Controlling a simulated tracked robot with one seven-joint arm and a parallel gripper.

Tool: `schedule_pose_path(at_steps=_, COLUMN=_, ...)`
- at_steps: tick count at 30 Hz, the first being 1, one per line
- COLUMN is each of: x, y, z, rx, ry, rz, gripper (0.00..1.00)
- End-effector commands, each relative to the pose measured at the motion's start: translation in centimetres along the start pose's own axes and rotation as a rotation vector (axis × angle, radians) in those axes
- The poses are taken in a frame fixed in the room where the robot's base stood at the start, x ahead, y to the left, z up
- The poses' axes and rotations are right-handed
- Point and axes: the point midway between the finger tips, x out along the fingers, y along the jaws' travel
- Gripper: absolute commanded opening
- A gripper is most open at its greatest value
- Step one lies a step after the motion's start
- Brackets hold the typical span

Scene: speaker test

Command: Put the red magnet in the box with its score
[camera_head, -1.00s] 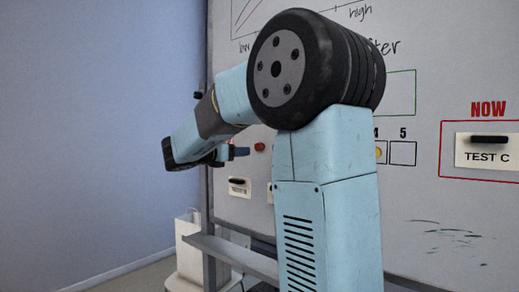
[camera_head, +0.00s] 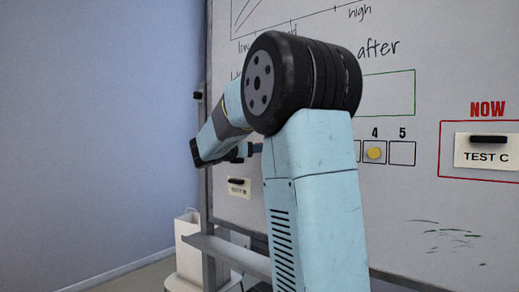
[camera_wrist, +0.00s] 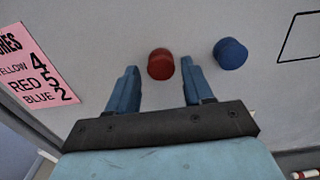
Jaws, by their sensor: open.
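The red magnet (camera_wrist: 160,64) is on the whiteboard in the wrist view, in the gap between the fingertips of my gripper (camera_wrist: 158,80). My gripper is open, one finger on each side of it; whether they touch it I cannot tell. In the head view my gripper (camera_head: 256,147) is close to the board, and the red magnet is hidden there. A pink note (camera_wrist: 38,72) reads yellow 4, red 5, blue 2. The box marked 5 (camera_head: 402,153) is an empty drawn square, right of the box marked 4 (camera_head: 374,161).
A blue magnet (camera_wrist: 230,53) is just right of the red one in the wrist view. A yellow magnet (camera_head: 375,153) sits in box 4. A TEST C card (camera_head: 486,155) hangs at the right. A ledge (camera_head: 228,252) runs below the board.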

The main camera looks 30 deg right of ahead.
Motion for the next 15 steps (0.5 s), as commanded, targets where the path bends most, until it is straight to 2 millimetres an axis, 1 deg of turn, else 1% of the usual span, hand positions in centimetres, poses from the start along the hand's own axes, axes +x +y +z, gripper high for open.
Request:
schedule_pose_path(at_steps=6, x=0.84, y=0.04, z=0.02, rx=0.000, ry=0.000, rz=0.001, gripper=0.51)
schedule_pose_path(at_steps=15, x=0.92, y=0.01, z=0.01, rx=0.000, ry=0.000, rz=0.001, gripper=0.50)
